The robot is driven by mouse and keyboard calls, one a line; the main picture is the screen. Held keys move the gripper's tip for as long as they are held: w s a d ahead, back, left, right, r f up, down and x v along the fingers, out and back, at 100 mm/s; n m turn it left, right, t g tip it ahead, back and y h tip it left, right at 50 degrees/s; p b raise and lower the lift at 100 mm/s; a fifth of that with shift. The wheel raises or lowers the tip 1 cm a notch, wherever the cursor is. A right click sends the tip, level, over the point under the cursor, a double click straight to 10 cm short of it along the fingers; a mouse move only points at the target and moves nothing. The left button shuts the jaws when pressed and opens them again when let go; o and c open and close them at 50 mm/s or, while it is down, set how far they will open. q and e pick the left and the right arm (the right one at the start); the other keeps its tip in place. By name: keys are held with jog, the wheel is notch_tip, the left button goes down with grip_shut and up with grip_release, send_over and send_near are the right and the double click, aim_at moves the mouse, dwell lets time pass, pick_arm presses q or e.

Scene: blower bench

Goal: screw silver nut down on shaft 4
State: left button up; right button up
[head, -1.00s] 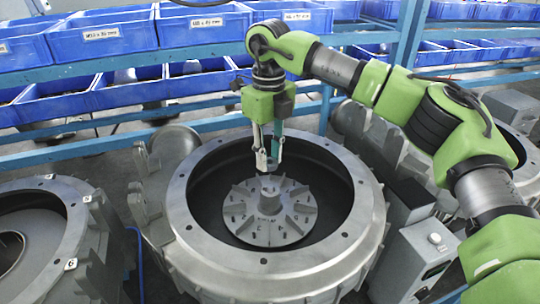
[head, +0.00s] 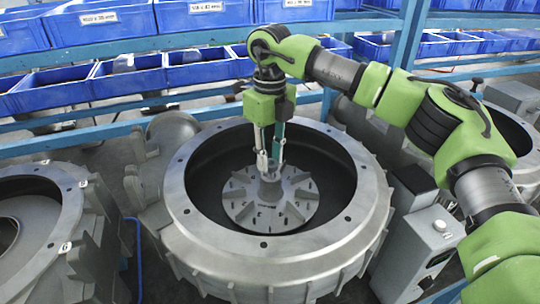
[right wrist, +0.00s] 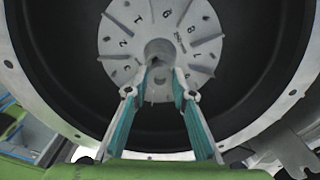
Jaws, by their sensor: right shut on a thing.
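The finned grey disc (head: 240,206) lies inside the round blower housing (head: 185,215), with a short shaft hub at its middle. My right gripper (head: 269,168) points down at this hub, its fingers close together around a small grey piece, the silver nut (head: 269,176). My left gripper is out of view.
The housing's bolted rim (right wrist: 285,108) rings the disc, so the fingers reach down inside its wall. A second housing (head: 70,200) stands at the left. Blue bins (head: 205,72) fill racks behind. A grey control box (head: 428,235) stands at the right.

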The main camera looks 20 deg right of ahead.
jog(key=shift+f+b, duration=0.4)
jog(key=shift+f, duration=0.05)
dwell(1.1)
jog(key=shift+f, duration=0.35)
dwell(0.5)
dwell(0.4)
